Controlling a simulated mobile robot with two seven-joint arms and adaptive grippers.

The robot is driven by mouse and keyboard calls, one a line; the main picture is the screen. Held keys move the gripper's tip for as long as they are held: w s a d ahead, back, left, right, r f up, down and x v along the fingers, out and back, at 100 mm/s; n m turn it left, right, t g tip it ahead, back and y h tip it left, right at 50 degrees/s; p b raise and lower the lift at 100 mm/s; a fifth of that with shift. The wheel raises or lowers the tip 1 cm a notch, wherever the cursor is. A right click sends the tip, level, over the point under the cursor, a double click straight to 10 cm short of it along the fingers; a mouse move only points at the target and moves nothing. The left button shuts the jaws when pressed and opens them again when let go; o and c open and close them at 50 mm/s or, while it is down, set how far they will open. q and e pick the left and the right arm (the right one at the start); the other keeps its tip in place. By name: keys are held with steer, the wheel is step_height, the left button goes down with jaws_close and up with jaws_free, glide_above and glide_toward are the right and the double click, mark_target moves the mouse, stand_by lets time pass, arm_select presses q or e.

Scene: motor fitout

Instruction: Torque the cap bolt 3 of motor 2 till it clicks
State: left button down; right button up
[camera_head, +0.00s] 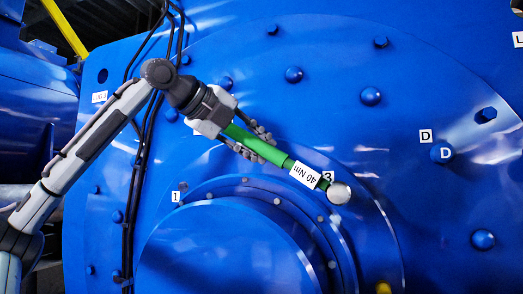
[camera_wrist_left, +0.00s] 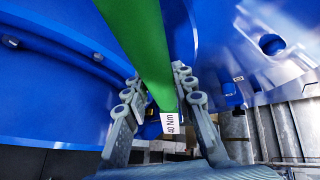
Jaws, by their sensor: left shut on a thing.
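My left gripper (camera_head: 257,145) is shut on the green handle of a torque wrench (camera_head: 268,152). The wrench carries a white "40 Nm" label (camera_head: 305,175) and slants down to the right. Its round silver head (camera_head: 339,193) lies over the rim of the blue motor cap (camera_head: 262,188), beside the "3" label (camera_head: 327,176). The bolt at that label is hidden, so I cannot tell whether the head is seated on it. In the left wrist view the green handle (camera_wrist_left: 142,35) runs between the fingers. My right gripper is not in view.
The blue motor face (camera_head: 330,60) fills most of the head view, with several large protruding bolts, such as one (camera_head: 371,96). A "1" label (camera_head: 178,197) is at the cap's left. Black cables (camera_head: 140,140) run down behind my left arm. A "D" label (camera_head: 426,136) is at right.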

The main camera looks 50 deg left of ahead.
arm_select(q)
steer(key=shift+s+d+r+b, duration=0.15)
steer(key=shift+s+d, duration=0.25)
steer(key=shift+s, duration=0.25)
steer(key=shift+s+d+f+b, duration=0.1)
steer(key=shift+s+d, duration=0.25)
steer(key=shift+s, duration=0.25)
steer(key=shift+s+d+r+b, duration=0.15)
steer(key=shift+s+d, duration=0.25)
steer(key=shift+s, duration=0.25)
steer(key=shift+f, duration=0.1)
steer(key=shift+s+d, duration=0.25)
steer(key=shift+s, duration=0.15)
steer(key=s+d, duration=0.6)
steer(key=s, duration=0.4)
steer(key=s+d, duration=0.6)
steer(key=s, duration=0.4)
steer(key=shift+s+d+p, duration=0.25)
steer(key=shift+d+p, duration=0.05)
steer(key=shift+p, duration=0.1)
